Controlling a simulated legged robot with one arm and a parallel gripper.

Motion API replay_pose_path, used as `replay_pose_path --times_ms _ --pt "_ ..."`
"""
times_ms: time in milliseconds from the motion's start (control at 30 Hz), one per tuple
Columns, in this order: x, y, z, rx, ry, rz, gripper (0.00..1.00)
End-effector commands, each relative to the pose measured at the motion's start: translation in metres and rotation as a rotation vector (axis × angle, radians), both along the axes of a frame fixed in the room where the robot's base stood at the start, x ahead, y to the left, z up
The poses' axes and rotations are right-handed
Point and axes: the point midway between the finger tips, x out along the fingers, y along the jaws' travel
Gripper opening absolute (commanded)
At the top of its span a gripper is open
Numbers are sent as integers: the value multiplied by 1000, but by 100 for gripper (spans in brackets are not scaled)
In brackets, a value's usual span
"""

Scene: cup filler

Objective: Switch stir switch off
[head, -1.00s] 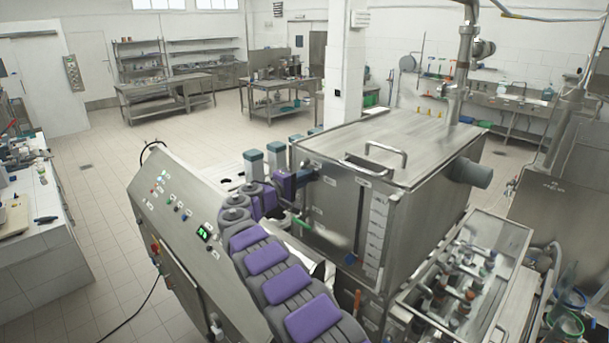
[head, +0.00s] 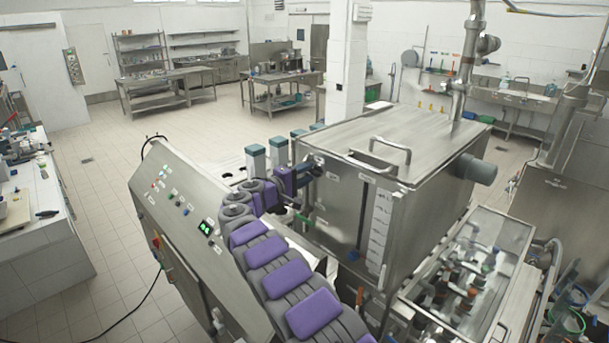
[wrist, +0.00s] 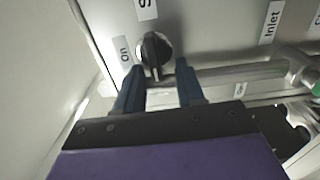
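The stir switch (wrist: 155,48) is a round black knob with a raised grip on a steel panel, in the wrist view. A label reading "on" stands to its left, and a partly cut label starting with "S" above it. The knob's grip runs roughly up and down in this view. My gripper (wrist: 160,78) has its two blue fingers apart, with the knob just beyond and between the tips. I cannot tell whether they touch it. In the head view my gripper (head: 309,168) is at the left face of the steel tank (head: 335,205); the knob is not discernible there.
A horizontal pipe (wrist: 235,73) runs right of the knob under an "Inlet" label, ending at a green part (wrist: 316,82). A control panel (head: 180,205) stands left of my arm. Open floor (head: 120,150) lies beyond it.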

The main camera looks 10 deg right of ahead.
Motion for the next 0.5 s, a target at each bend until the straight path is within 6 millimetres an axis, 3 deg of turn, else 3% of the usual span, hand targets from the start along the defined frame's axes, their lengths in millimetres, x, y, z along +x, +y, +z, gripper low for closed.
replay_pose_path --times_ms 267,500 --pt "-2 1 0 1 1 -1 38" --pt "-26 35 0 -3 -3 -2 38"
